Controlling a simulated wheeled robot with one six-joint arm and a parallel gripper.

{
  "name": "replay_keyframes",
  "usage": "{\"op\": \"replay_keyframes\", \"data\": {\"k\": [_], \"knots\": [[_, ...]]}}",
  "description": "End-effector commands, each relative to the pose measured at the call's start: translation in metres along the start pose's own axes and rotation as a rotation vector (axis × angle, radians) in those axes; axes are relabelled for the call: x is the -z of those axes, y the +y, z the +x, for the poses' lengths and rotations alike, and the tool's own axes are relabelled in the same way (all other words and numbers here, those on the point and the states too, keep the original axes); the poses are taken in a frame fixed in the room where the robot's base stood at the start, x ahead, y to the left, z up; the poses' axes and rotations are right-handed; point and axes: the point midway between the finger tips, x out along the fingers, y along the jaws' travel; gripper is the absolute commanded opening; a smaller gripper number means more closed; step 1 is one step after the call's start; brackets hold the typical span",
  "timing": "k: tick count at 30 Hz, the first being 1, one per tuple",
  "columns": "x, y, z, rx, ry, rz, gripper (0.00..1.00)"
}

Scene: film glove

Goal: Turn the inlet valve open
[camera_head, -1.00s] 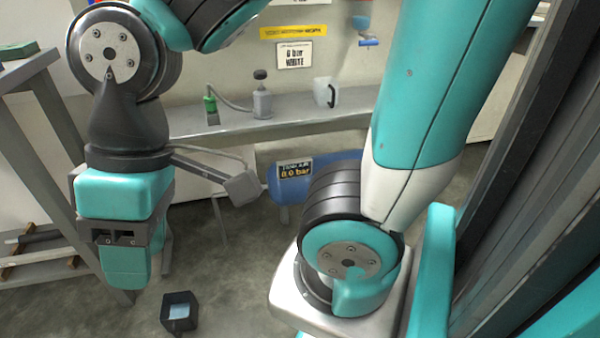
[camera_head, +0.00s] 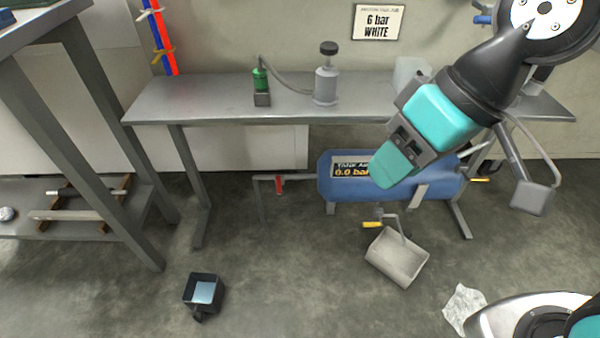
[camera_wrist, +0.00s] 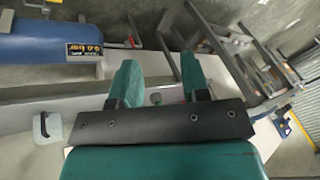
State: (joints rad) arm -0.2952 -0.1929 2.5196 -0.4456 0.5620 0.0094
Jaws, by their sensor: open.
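A blue tank (camera_head: 335,185) with a display reading 0.0 bar stands under the bench. A pipe at its left end carries a red lever (camera_head: 279,185); yellow levers show below the tank (camera_head: 372,224) and at its right end (camera_head: 480,180). No label tells which is the inlet valve. My gripper (camera_head: 395,168) is in front of the tank's middle in the head view, covering part of it and its display. In the wrist view my gripper (camera_wrist: 161,75) has its two fingers apart with nothing held. The tank (camera_wrist: 40,42) and red lever (camera_wrist: 131,42) lie to its upper left, apart from it.
A grey bench (camera_head: 200,98) above the tank holds a green-topped bottle (camera_head: 262,82), a grey pump bottle (camera_head: 326,85) and a pale jug (camera_head: 408,72). A black bin (camera_head: 204,276) and a tilted grey container (camera_head: 397,258) are on the floor. Floor between them is clear.

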Motion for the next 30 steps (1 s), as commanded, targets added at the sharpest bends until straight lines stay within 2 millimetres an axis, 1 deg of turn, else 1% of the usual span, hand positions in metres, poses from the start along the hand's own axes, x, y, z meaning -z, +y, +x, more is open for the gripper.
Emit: {"op": "replay_keyframes", "data": {"k": [1,2,3,5,6,8,9,11,12,14,15,17,18,19,22,24,27,30], "knots": [[0.018,0.008,0.019,0.001,0.034,0.017,0.42],[0.031,0.015,0.030,-0.003,0.069,0.029,0.42],[0.050,0.024,0.046,-0.009,0.119,0.044,0.42],[0.078,0.039,0.074,-0.026,0.202,0.066,0.42],[0.096,0.051,0.093,-0.040,0.262,0.078,0.42],[0.119,0.067,0.122,-0.065,0.348,0.090,0.42],[0.132,0.078,0.142,-0.084,0.405,0.095,0.42],[0.149,0.094,0.173,-0.112,0.490,0.095,0.42],[0.157,0.104,0.193,-0.132,0.547,0.092,0.42],[0.166,0.118,0.223,-0.161,0.630,0.080,0.42],[0.169,0.127,0.242,-0.180,0.688,0.067,0.42],[0.169,0.138,0.272,-0.206,0.770,0.043,0.42],[0.167,0.145,0.290,-0.222,0.826,0.023,0.42],[0.164,0.149,0.303,-0.231,0.867,0.006,0.42],[0.146,0.157,0.342,-0.248,0.993,-0.060,0.42],[0.130,0.161,0.361,-0.263,1.074,-0.096,0.42],[0.107,0.162,0.381,-0.261,1.163,-0.152,0.42],[0.090,0.160,0.391,-0.254,1.225,-0.193,0.42]]}}
